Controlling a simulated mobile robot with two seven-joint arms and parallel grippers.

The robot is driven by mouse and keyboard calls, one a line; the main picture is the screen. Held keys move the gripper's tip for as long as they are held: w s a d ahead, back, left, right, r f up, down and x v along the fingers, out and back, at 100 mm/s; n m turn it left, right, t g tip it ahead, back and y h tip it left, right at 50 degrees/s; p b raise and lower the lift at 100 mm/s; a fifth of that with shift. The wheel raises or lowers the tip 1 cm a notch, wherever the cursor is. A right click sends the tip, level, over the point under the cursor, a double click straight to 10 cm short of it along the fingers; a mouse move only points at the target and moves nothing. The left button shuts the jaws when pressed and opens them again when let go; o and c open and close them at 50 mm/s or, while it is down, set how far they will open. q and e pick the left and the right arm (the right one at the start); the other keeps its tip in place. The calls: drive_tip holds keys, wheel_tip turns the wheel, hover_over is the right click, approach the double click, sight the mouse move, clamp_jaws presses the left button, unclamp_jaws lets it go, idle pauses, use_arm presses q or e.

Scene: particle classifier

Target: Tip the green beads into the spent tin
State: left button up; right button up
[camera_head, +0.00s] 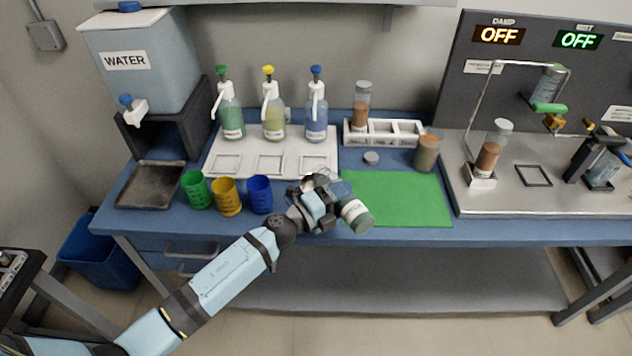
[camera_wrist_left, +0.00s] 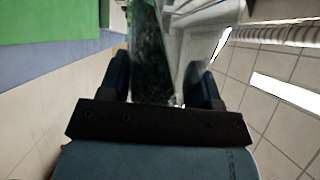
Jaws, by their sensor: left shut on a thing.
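My left gripper (camera_head: 325,203) is shut on a clear jar (camera_head: 352,212) with a pale label, held tilted over the front edge of the green mat. Dark green matter, likely the green beads, shows at the jar's lower right end. In the left wrist view the jar (camera_wrist_left: 152,60) sits between the two fingers with dark green contents inside. I cannot tell whether its mouth is open. A round brownish container (camera_head: 427,153) stands behind the mat's right part; I cannot tell whether this is the spent tin. My right gripper is not in view.
The green mat (camera_head: 410,200) is bare on its right. A small grey lid (camera_head: 371,158) lies behind it. Green (camera_head: 196,190), yellow (camera_head: 227,197) and blue (camera_head: 260,194) cups stand left of my gripper. A white rack (camera_head: 405,132) and a steel-topped station (camera_head: 510,195) lie right.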

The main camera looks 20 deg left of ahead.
sight(339, 179)
use_arm(q)
drive_tip(key=shift+w+a+r+n+p, duration=0.1)
drive_tip(key=shift+r+n+p, duration=0.45)
drive_tip(key=shift+p, duration=0.35)
drive_tip(key=shift+r+n+p, duration=0.25)
drive_tip(key=shift+p, duration=0.1)
drive_tip(key=shift+w+a+r+n+p, duration=0.1)
drive_tip(key=shift+r+n+p, duration=0.2)
drive_tip(key=shift+p, duration=0.25)
drive_tip(key=shift+w+a+r+n+p, duration=0.15)
drive_tip(key=shift+r+n+p, duration=0.4)
drive_tip(key=shift+p, duration=0.4)
drive_tip(key=shift+w+a+r+n+y+p, duration=0.2)
drive_tip(key=shift+r+n+p, duration=0.1)
drive_tip(key=shift+n+p, duration=0.35)
drive_tip(key=shift+w+a+r+n+y+p, duration=0.15)
drive_tip(key=shift+r+n+p, duration=0.2)
drive_tip(key=shift+p, duration=0.4)
idle(1.3)
drive_tip(key=shift+w+a+r+n+t+p, duration=0.35)
drive_tip(key=shift+r+n+p, duration=0.2)
drive_tip(key=shift+n+p, duration=0.6)
idle(0.7)
